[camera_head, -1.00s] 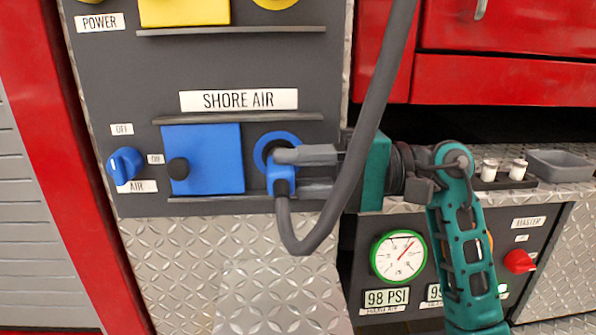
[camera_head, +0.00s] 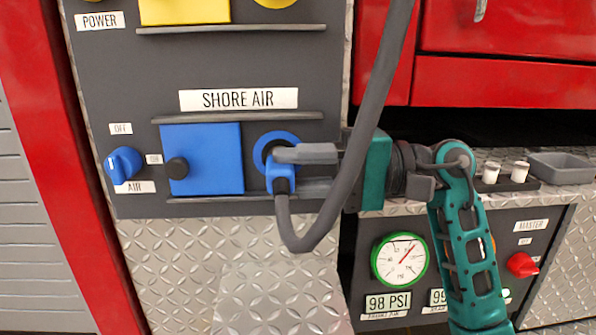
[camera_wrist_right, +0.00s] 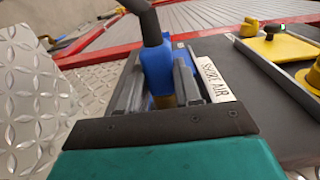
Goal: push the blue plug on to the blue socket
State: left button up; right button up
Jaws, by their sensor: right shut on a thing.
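The blue plug (camera_head: 281,176) hangs on a thick grey hose at the blue socket (camera_head: 270,141), a blue ring on the dark SHORE AIR panel. My right gripper (camera_head: 285,170) comes in from the right and is shut on the plug, one finger above the other. The plug covers the lower part of the socket, and I cannot tell how deep it sits. In the right wrist view the plug (camera_wrist_right: 157,70) stands between the two fingers, with the hose leaving its end. My left gripper is not in view.
A blue square cover (camera_head: 207,160) with a black knob is left of the socket. A blue AIR knob (camera_head: 124,165) is further left. Thin ledges run above and below. The grey hose (camera_head: 365,130) loops in front of my right gripper. A gauge (camera_head: 399,259) is lower right.

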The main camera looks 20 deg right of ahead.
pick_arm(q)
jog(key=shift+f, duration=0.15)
pick_arm(e)
jog(key=shift+w+d, duration=0.1)
jog(key=shift+w, duration=0.15)
jog(key=o, duration=1)
jog(key=shift+o, duration=0.2)
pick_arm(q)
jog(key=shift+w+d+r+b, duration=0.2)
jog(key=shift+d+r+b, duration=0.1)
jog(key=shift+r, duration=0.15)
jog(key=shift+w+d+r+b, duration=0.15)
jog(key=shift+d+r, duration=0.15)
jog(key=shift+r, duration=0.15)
pick_arm(e)
jog(key=v, duration=1.3)
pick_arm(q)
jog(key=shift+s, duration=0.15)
